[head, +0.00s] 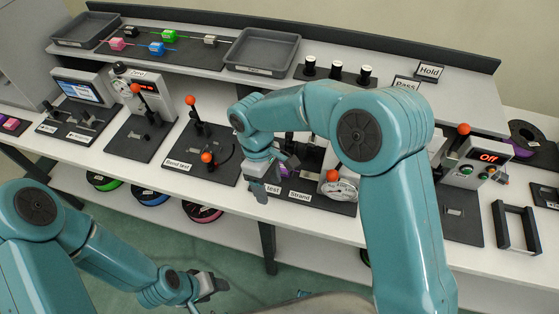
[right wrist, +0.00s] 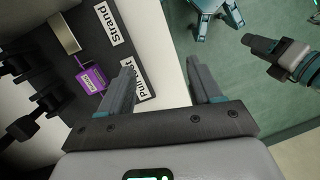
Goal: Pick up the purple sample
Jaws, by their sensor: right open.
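The purple sample (right wrist: 92,79) is a small block on a dark base plate beside the "Pull test" label in the right wrist view. In the head view only a sliver of purple (head: 284,171) shows behind my right gripper. My right gripper (right wrist: 160,78) is open and empty; the sample lies to the left of its fingers, not between them. In the head view the right gripper (head: 268,188) hangs over the front edge of the bench by the pull test station. My left gripper (head: 212,287) is low, in front of the bench; its jaws are too unclear to judge.
Levers with orange knobs (head: 207,157) and a round gauge (head: 341,188) stand close by. Small colored samples (head: 157,48) and grey trays (head: 260,52) sit on the raised back shelf. A black frame (head: 515,227) stands at the right. Floor is open in front.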

